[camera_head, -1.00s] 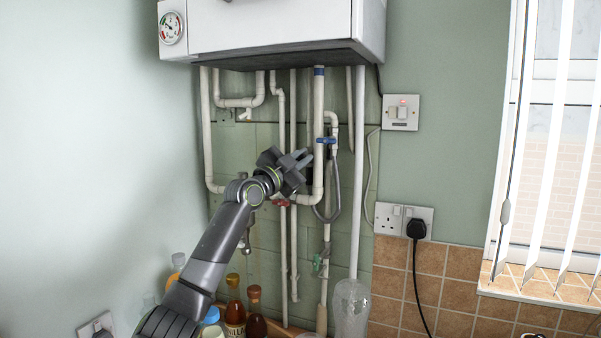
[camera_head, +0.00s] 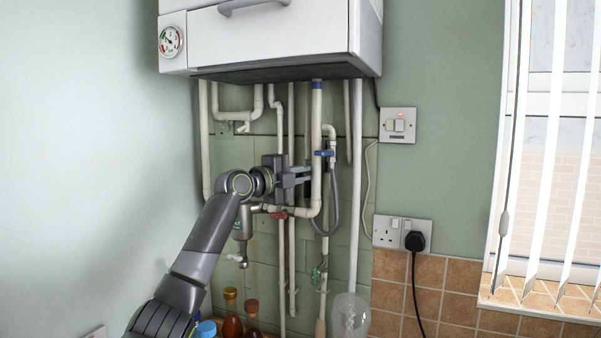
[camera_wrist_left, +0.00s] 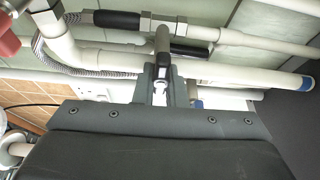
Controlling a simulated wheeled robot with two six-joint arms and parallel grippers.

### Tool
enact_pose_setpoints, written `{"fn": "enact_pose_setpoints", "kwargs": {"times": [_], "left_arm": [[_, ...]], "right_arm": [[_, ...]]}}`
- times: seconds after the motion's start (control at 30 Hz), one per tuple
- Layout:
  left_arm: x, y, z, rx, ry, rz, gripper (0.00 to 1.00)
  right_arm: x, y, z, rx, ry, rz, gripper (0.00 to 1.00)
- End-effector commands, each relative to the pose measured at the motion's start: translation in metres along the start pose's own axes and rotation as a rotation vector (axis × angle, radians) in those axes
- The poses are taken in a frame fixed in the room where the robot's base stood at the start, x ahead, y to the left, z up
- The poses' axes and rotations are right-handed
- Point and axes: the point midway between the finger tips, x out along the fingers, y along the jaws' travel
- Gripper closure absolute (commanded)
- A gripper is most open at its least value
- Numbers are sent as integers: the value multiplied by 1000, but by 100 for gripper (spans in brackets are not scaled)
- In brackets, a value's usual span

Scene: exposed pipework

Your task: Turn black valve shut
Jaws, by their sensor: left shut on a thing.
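My left gripper (camera_head: 306,176) reaches in from the left among the pale pipes under the boiler, its fingers pointing right. In the left wrist view the gripper (camera_wrist_left: 163,76) is shut on a dark lever, which I take for the black valve (camera_wrist_left: 162,46). The lever stands between the two fingers and points up in that picture. In the head view the fingers and pipes hide most of this valve, so its exact angle is unclear there. My right gripper is in neither view.
The boiler (camera_head: 270,40) hangs above. A blue valve (camera_head: 324,153) is just right of the fingers, a red valve (camera_head: 279,215) below them and a green valve (camera_head: 317,274) lower down. A grey hose (camera_head: 336,205) curves close by. Bottles (camera_head: 232,318) stand beneath.

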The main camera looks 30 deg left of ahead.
Motion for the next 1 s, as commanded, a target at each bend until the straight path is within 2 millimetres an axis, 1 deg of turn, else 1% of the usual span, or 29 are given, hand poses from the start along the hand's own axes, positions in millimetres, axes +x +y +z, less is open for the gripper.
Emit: {"fn": "enact_pose_setpoints", "kwargs": {"times": [0.2, 0.63, 0.67, 0.8, 0.83, 1.0], "left_arm": [[0, 2, 0, 43, -1, 20, 100], [0, 3, 0, 51, -1, 25, 100], [0, 3, 0, 51, -1, 25, 88], [0, 2, 0, 50, -1, 24, 69], [0, 2, 0, 50, -1, 24, 67], [0, 2, 0, 50, -1, 22, 67]], "right_arm": [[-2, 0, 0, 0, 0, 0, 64], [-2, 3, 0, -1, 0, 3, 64], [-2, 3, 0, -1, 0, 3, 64], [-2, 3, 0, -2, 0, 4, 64], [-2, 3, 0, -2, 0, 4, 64], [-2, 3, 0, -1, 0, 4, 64]]}}
